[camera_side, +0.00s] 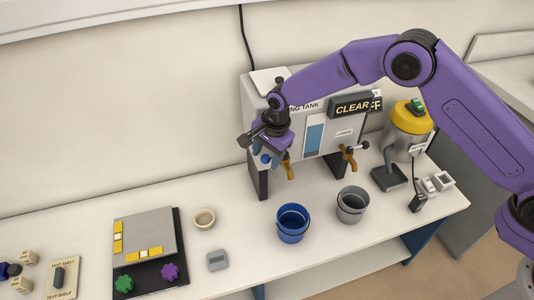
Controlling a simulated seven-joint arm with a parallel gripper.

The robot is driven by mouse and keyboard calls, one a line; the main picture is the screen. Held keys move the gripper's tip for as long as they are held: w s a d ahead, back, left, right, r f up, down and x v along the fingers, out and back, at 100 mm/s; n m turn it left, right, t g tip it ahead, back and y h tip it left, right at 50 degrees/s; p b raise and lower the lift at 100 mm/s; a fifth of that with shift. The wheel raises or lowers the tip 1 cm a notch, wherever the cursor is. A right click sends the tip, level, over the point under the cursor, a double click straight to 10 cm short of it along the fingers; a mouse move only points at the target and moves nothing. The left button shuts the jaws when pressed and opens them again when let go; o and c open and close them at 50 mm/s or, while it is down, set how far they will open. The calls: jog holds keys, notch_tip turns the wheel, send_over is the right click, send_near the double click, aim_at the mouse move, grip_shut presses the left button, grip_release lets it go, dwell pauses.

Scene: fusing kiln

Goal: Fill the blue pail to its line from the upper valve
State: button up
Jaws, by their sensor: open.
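The blue pail (292,226) stands upright on the table below the left bronze tap (288,170) of the grey tank (258,100). Its fill line and any liquid inside cannot be made out. A second bronze tap (348,157) is at the tank's right, near a label reading "LOWER" (344,133). My gripper (258,148) is open at the tank's left front, close beside the left tap. A small blue part (266,158) shows just under the fingers; I cannot tell whether they touch it. My gripper hides the left tap's label and part of the valve.
A grey pail (352,207) stands right of the blue one. A yellow-topped container (410,120) stands behind it. A cream bowl (204,218), a grey block (217,260) and a panel with green and purple knobs (148,235) lie left. My arm crosses above the tank.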

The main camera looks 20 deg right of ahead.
jog(key=shift+c, duration=0.3)
grip_shut()
jog(key=shift+s+d+n+g+y, duration=0.15)
jog(key=shift+s+n, duration=0.2)
jog(key=shift+n, duration=0.5)
jog(key=shift+s+d+n+g+y, duration=0.1)
jog(key=shift+s+n, duration=0.2)
jog(key=shift+n, duration=0.6)
jog(key=shift+s+d+n+g+y, duration=0.15)
jog(key=shift+s+n, duration=0.2)
jog(key=shift+n, duration=0.5)
jog(key=shift+o, duration=0.3)
grip_release()
jog(key=shift+s, duration=0.1)
